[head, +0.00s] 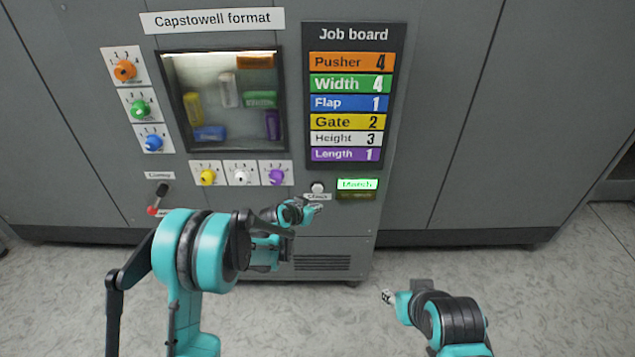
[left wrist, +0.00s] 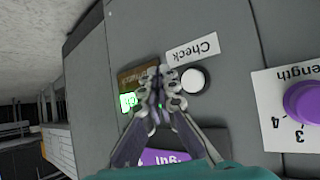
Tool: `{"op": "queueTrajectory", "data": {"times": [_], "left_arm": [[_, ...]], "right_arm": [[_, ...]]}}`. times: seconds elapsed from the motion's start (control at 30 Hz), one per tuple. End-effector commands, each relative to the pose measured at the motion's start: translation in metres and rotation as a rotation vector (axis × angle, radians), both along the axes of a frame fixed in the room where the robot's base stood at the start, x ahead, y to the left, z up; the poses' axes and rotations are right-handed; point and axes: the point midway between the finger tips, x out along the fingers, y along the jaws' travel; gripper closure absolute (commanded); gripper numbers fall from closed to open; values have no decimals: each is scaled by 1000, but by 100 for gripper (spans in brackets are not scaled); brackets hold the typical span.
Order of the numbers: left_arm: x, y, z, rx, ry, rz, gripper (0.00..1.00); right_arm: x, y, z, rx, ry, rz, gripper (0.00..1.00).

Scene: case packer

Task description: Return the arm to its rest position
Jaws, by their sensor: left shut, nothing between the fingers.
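My left arm reaches in from the left in the head view, and its gripper (head: 312,209) is in front of the machine, just below the white Check button (head: 317,187). In the left wrist view the left gripper (left wrist: 160,82) has its fingers together with nothing between them. The Check button (left wrist: 194,80) shows just beside the fingertips there; I cannot tell whether they touch it. My right gripper (head: 387,297) is low in the head view, over the floor and apart from the machine; its jaws are too small to read.
The display (head: 357,184) is lit green and reads "Match". Coloured knobs, such as the purple knob (head: 277,177), surround the window (head: 225,100). A red-tipped lever (head: 153,211) is at left. The job board (head: 348,95) is at upper right. Open floor (head: 560,300) lies at right.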

Motion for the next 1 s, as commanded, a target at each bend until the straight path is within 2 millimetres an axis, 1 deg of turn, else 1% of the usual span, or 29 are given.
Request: {"op": "queueTrajectory", "data": {"times": [0.13,0.2,0.27,0.37,0.4,0.47,0.5,0.57,0.6,0.67,0.7,0.77,0.83,0.87,0.9,0.97,1.0], "left_arm": [[0,0,0,0,0,0,100],[-2,2,5,1,3,4,100],[-7,6,14,2,11,11,100],[-22,18,39,9,33,37,100],[-32,24,52,12,46,52,100],[-49,34,72,17,68,76,100],[-62,41,84,22,83,93,100],[-83,52,101,27,104,121,100],[-97,60,111,31,118,139,100],[-119,71,124,37,138,168,100],[-135,78,132,41,151,188,100],[-159,88,142,47,172,217,100],[-188,101,150,53,194,254,100],[-201,106,153,57,202,271,100],[-218,113,156,61,216,292,100],[-243,123,158,66,233,325,100],[-260,129,158,71,244,348,100]], "right_arm": [[0,0,0,0,0,0,60],[0,0,0,0,0,0,60],[0,0,0,0,0,0,60],[0,0,0,0,0,0,60],[0,0,0,0,0,0,60],[0,0,0,0,0,0,60],[0,0,0,0,0,0,60],[0,0,0,0,0,0,60],[0,0,0,0,0,0,60],[0,0,0,0,0,0,60],[0,0,0,0,0,0,60],[0,0,0,0,0,0,60],[0,0,0,0,0,0,60],[0,0,0,0,0,0,60],[0,0,0,0,0,0,60],[0,0,0,0,0,0,60],[0,0,0,0,0,0,60]]}}
